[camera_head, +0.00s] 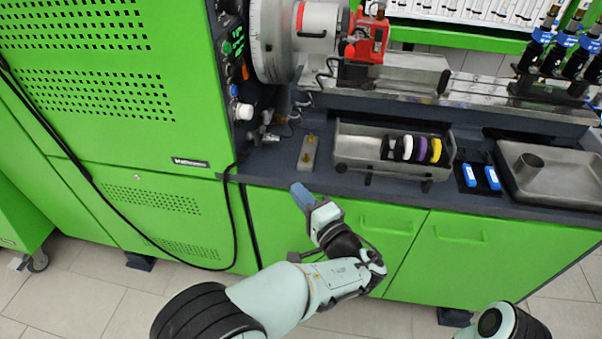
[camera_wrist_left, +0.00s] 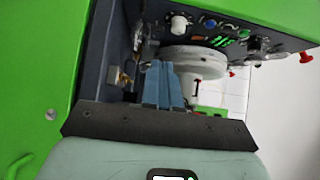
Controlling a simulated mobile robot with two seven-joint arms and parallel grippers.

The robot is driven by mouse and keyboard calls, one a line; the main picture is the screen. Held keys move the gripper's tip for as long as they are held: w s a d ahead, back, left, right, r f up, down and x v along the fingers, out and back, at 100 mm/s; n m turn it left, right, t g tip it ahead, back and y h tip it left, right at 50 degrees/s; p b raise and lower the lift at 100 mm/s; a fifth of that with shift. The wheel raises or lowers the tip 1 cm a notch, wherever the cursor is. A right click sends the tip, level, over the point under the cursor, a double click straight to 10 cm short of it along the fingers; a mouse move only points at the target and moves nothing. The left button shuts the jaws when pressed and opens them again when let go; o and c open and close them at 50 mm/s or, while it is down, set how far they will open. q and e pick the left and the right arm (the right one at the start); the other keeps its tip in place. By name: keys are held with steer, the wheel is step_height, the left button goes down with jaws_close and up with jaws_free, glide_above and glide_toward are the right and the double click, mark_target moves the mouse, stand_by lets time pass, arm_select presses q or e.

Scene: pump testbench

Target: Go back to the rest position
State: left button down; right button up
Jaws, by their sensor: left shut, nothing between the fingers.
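My left gripper (camera_head: 301,196) is in front of the green bench, near the front edge of its dark top. Its blue fingers are shut and empty; they also show in the left wrist view (camera_wrist_left: 163,86), pointing toward the machine. No object is held. Part of my right arm (camera_head: 503,322) shows at the bottom right of the head view; its gripper is out of view.
A metal tray (camera_head: 362,172) with several coloured discs stands on the bench top (camera_head: 262,166). A small metal block (camera_head: 308,152) lies left of it. A grey basin (camera_head: 560,185) and blue items (camera_head: 492,178) are at right. The green cabinet (camera_head: 110,85) rises at left.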

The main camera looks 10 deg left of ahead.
arm_select(q)
steer(key=s+a+f+g+h+p, duration=0.2)
steer(key=s+a+f+g, duration=0.15)
steer(key=f, duration=0.45)
steer(key=s+a+f+m+g+h+p, duration=0.15)
steer(key=s+f+g, duration=0.25)
steer(key=f, duration=0.4)
steer(key=s+a+f+g+h+p, duration=0.1)
steer(key=s+a+f+g+p, duration=0.15)
steer(key=f, duration=0.65)
steer(key=s+d+f+n+g+h+p, duration=0.1)
steer(key=s+f+n+g+h+p, duration=0.1)
steer(key=s+n, duration=0.5)
steer(key=s+d+f+n+g+h+p, duration=0.1)
steer(key=s+f+n+h+p, duration=0.4)
steer(key=s, duration=1.1)
steer(key=n+g+h+p, duration=0.1)
steer(key=n+h+p, duration=0.1)
steer(key=n+h, duration=0.1)
steer(key=shift+d+f+g+h, duration=0.2)
steer(key=shift+g+h, duration=0.1)
steer(key=shift+h, duration=0.15)
arm_select(e)
step_height(320, 180, up, 15)
steer(key=s+a+g, duration=0.1)
steer(key=s, duration=0.1)
steer(key=shift+s+a+g, duration=0.2)
steer(key=shift+s+g, duration=0.1)
steer(key=shift+g, duration=0.1)
